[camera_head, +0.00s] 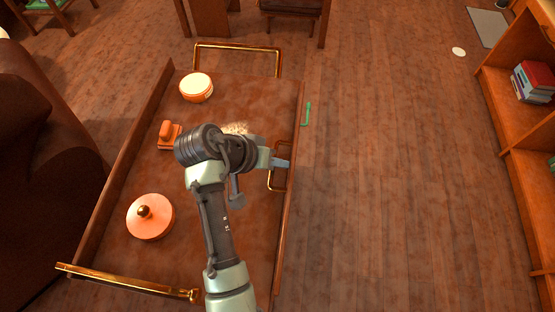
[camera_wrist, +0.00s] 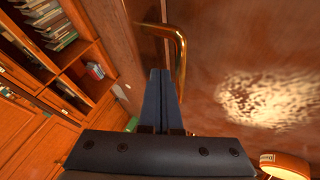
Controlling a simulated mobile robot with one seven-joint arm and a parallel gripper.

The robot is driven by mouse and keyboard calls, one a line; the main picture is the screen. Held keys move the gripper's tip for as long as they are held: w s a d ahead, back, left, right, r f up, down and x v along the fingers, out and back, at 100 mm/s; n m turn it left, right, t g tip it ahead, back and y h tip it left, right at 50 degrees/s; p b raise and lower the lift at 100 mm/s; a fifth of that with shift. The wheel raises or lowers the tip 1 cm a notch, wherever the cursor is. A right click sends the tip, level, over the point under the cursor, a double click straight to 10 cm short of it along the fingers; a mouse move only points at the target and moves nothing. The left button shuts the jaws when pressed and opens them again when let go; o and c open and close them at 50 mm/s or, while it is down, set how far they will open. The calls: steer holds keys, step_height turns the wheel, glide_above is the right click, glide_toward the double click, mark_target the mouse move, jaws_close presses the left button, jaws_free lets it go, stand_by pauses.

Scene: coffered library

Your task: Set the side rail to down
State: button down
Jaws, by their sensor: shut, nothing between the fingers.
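The trolley (camera_head: 225,95) has a wooden side rail (camera_head: 287,215) along its right edge, seen almost edge-on from above, so its tilt is hard to tell. A brass loop handle (camera_head: 279,187) sits on this rail; in the wrist view the handle (camera_wrist: 181,55) is close up. A small green lever (camera_head: 307,113) sticks out at the rail's far end. My gripper (camera_head: 284,163) is at the rail beside the far end of the handle. In the wrist view my gripper's fingers (camera_wrist: 165,85) are together and empty, just beside the brass handle; contact is unclear.
On the trolley top are a round cream-topped tin (camera_head: 196,86), a wooden block with a knob (camera_head: 169,135) and a lidded round pot (camera_head: 150,217). A brass push bar (camera_head: 130,282) crosses the near end. A dark armchair (camera_head: 40,150) stands left. Floor is clear to the right, before a bookcase (camera_head: 520,150).

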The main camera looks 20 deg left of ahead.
steer(key=shift+d+r+y+p, duration=0.2)
steer(key=shift+y+p, duration=0.1)
steer(key=shift+p, duration=0.3)
steer(key=shift+w+d+p, duration=0.1)
steer(key=shift+d+p, duration=0.05)
steer(key=shift+p, duration=0.25)
